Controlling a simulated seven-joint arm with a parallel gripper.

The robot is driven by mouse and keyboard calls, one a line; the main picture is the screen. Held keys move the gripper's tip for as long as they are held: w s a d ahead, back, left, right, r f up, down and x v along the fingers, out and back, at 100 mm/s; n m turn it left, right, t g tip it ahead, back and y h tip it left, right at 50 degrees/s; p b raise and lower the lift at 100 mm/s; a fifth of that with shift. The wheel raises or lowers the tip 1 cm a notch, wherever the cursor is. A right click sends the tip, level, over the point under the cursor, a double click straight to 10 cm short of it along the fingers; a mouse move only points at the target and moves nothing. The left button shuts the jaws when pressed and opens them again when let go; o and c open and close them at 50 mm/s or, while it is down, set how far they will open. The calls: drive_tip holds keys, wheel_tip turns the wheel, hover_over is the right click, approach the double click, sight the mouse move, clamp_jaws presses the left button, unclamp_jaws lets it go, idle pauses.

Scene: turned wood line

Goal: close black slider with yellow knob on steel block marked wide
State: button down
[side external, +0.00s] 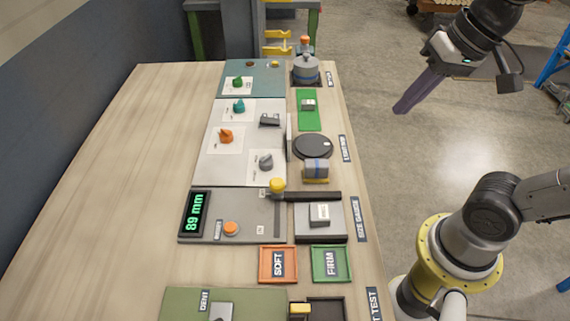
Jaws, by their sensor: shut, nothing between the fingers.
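The black slider (315,196) is a bar lying across the top of the size gauge station, with a round yellow knob (277,185) at its left end. A small steel block (319,214) with a white label sits on the grey gauge bed below the bar; the label is too small to read. A black fixed bar (320,239) edges the bed on its lower side. I cannot tell whether the slider touches the block. My gripper (402,108) has purple fingers, shut and empty, held in the air right of the bench, well away from the knob.
A green display (195,214) reads 89 mm, beside an orange button (231,228). Below are an orange SOFT tray (264,278) and a green FIRM tray (316,276). A blue-grey cylinder block (316,168) and black turntable (313,146) stand above the slider. The bench's left side is bare.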

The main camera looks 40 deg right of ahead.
drive_tip(key=w+a+f+m+g+y, duration=0.1)
drive_tip(key=w+a+f+m+g, duration=0.15)
drive_tip(key=w, duration=0.75)
drive_tip(key=w+a+f+m+g+y, duration=0.1)
drive_tip(key=w+f+m+g, duration=0.25)
drive_tip(key=w, duration=0.75)
drive_tip(key=shift+m+g+y, duration=0.3)
drive_tip(key=shift+m, duration=0.1)
drive_tip(key=x, duration=0.4)
drive_tip(key=w+d+x, duration=0.1)
drive_tip(key=x, duration=0.4)
drive_tip(key=w+f+x, duration=0.1)
drive_tip(key=x, duration=0.4)
drive_tip(key=shift+s+d+f, duration=0.1)
drive_tip(key=shift+f, duration=0.05)
drive_tip(key=shift+s+a, duration=0.25)
drive_tip(key=shift+a, duration=0.25)
drive_tip(key=shift+s+a, duration=0.3)
drive_tip(key=shift+a, duration=0.25)
drive_tip(key=shift+s+a, duration=0.15)
drive_tip(key=shift+a, duration=0.15)
drive_tip(key=shift+s+a, duration=0.25)
drive_tip(key=shift+a, duration=0.1)
